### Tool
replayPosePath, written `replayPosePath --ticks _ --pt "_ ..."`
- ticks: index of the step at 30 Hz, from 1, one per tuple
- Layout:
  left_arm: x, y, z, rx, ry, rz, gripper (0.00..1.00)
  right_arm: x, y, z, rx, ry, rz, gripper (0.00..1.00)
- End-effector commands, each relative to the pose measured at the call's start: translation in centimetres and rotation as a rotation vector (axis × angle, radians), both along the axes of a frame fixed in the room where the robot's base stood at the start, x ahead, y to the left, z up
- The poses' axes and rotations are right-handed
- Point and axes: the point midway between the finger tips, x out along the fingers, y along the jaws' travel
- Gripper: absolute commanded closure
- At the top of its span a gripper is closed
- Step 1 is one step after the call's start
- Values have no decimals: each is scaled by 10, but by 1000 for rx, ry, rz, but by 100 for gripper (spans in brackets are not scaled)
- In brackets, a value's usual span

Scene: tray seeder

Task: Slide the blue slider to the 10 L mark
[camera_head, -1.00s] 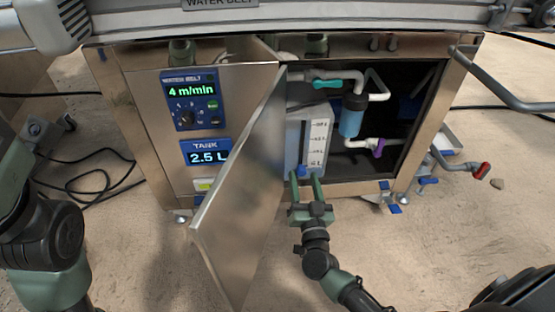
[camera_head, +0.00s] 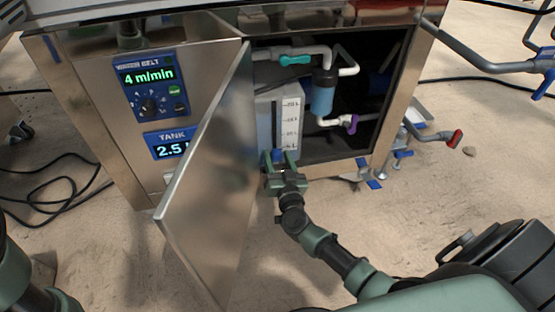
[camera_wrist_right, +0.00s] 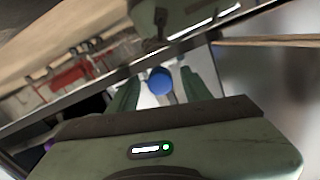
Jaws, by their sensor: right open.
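The blue slider (camera_head: 278,154) shows as a small blue patch low on the front of the pale tank (camera_head: 264,118), beside a white scale strip (camera_head: 290,120). It is a round blue knob (camera_wrist_right: 160,81) in the right wrist view. My right gripper (camera_head: 279,157) is open, with its green fingers on either side of the knob; a gap shows at each side in the wrist view. I cannot tell how far the fingertips reach past it. The tank display (camera_head: 172,144) reads 2.5, its right end hidden by the door. My left gripper is out of view.
The open metal door (camera_head: 208,165) stands just left of my right gripper. White pipes with a teal valve handle (camera_head: 295,60), a blue filter (camera_head: 323,93) and a purple valve handle (camera_head: 352,124) fill the cabinet right of the tank. Sandy floor lies in front.

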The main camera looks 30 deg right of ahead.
Motion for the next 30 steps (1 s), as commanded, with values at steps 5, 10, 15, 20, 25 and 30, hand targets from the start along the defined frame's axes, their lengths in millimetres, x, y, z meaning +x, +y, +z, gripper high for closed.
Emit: replayPosePath --ticks 5,10,15,20,25,30 --pt "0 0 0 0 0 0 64 0 0 0 0 0 0 73" --pt "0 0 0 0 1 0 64 0 0 0 0 0 0 100" --pt "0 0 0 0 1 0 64 -1 0 0 0 -1 -1 100" --pt "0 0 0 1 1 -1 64 -1 0 0 1 -1 -1 100" --pt "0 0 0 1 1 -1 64 -1 0 0 1 -1 -1 100" --pt "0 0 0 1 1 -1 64 -1 0 0 1 -1 -1 100"
